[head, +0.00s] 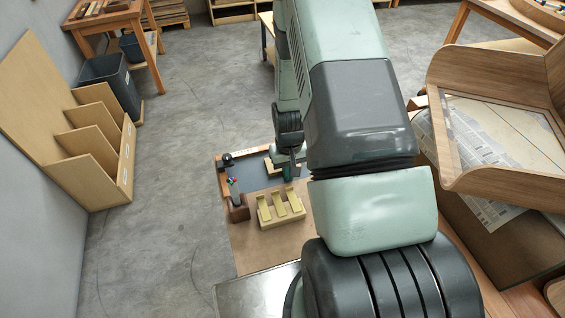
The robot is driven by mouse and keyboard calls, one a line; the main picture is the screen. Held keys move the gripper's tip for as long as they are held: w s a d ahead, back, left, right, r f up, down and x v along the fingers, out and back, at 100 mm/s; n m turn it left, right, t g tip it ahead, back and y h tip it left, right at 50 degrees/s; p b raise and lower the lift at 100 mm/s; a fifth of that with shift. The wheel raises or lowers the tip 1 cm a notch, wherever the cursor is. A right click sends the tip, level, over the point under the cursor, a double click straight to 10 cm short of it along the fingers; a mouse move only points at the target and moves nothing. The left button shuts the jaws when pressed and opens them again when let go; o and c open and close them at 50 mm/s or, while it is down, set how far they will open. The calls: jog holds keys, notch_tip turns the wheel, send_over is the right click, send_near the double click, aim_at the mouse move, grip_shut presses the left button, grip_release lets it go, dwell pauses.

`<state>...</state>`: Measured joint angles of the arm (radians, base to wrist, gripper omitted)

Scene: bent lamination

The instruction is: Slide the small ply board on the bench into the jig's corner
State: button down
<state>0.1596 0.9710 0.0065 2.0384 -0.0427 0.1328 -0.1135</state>
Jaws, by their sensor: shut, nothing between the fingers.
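The bench (250,249) has a brown top and lies below my arm. On it is a grey mat or panel (246,176) with a wooden rim along its left and back sides, which seems to be the jig with its corner at the back left. My gripper (288,176) is small in view, pointing down over the grey area, shut and empty. A pale wooden piece (271,165) shows beside it, partly hidden by the gripper; it may be the small ply board. I cannot tell whether the gripper touches it.
A pale slotted wooden block (281,208) stands in front of the gripper. My arm hides the bench's right side. A curved wooden form (500,85) and printed sheets (470,160) lie at the right.

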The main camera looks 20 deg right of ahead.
jog(key=shift+w, duration=2.15)
jog(key=shift+s, duration=0.65)
jog(key=shift+r, duration=3.5)
jog(key=w+a, duration=0.5)
jog(key=shift+w+a+f, duration=0.2)
jog(key=shift+w+a, duration=0.05)
jog(key=shift+a, duration=0.1)
jog(key=shift+w+a+f, duration=0.1)
jog(key=shift+f, duration=0.05)
notch_tip(320, 180, down, 4)
jog(key=shift+f, duration=0.2)
jog(key=d, duration=1.3)
jog(key=shift+d+r, duration=0.1)
jog(key=shift+r, duration=0.1)
jog(key=shift+f, duration=0.55)
